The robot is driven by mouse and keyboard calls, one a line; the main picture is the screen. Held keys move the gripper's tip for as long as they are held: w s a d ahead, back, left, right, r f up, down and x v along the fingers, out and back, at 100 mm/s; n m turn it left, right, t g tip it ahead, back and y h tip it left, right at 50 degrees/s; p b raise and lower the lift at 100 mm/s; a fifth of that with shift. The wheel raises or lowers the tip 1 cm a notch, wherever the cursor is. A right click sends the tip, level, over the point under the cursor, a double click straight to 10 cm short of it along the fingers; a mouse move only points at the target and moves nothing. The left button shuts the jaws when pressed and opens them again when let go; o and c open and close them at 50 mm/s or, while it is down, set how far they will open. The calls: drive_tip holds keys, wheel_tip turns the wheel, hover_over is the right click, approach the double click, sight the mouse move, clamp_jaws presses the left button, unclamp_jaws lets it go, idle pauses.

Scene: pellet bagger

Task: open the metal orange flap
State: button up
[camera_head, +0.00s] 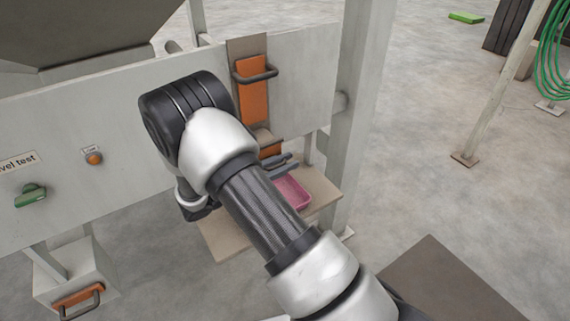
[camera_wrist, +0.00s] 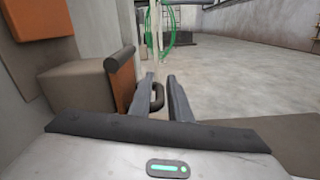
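The upper orange metal panel (camera_head: 254,102) has a dark bar handle and sits on the grey machine front. Below it is a smaller orange flap (camera_head: 270,152), partly hidden by my arm and gripper. In the wrist view this orange flap (camera_wrist: 123,84) shows at an angle, with a dark loop handle (camera_wrist: 157,97) sticking out from it. My gripper (camera_head: 283,165) is beside the lower flap. In the wrist view my gripper (camera_wrist: 163,88) is open, its fingers on either side of the handle with a gap showing. I cannot tell whether either finger touches it.
A pink tray (camera_head: 291,192) sits on a beige shelf (camera_head: 222,240) below the gripper. A grey post (camera_head: 358,130) stands close on the right. Another orange panel with a handle (camera_head: 78,296) is at lower left. Open floor lies to the right.

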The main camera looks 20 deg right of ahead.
drive_tip(key=shift+d, duration=0.1)
clamp_jaws()
drive_tip(key=shift+r+p, duration=0.2)
drive_tip(key=shift+p, duration=0.15)
wheel_tip(320, 180, up, 7)
drive_tip(key=s+n+p, duration=0.2)
drive_tip(key=n+p, duration=1.2)
drive_tip(key=shift+d+n, duration=0.3)
drive_tip(key=shift+n, duration=0.1)
